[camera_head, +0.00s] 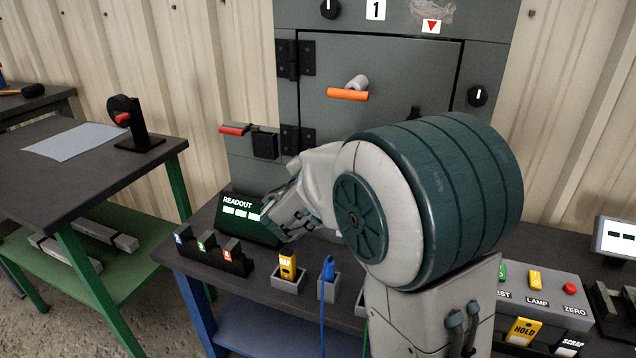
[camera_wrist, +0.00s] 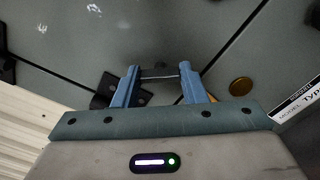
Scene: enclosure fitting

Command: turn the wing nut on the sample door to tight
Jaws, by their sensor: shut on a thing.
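In the head view the grey sample door (camera_head: 385,75) is closed in its cabinet, with black hinges on its left side and an orange-gripped handle (camera_head: 347,95) on its face. My arm hides the lower part of the door and the wing nut there. In the wrist view my gripper (camera_wrist: 160,74) has its two blue fingers on either side of a small dark part with a pale edge, which I take to be the wing nut (camera_wrist: 158,71). It is gripped between the fingertips, in front of the door face. The nut's wings and any tight mark cannot be made out.
A black hinge (camera_wrist: 106,90) lies close left of the fingers, and a brass disc (camera_wrist: 240,86) to the right. Below the cabinet are a readout box (camera_head: 240,215), a yellow-tagged holder (camera_head: 288,268) and a blue-handled tool (camera_head: 328,268). A control box (camera_head: 545,295) stands at right.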

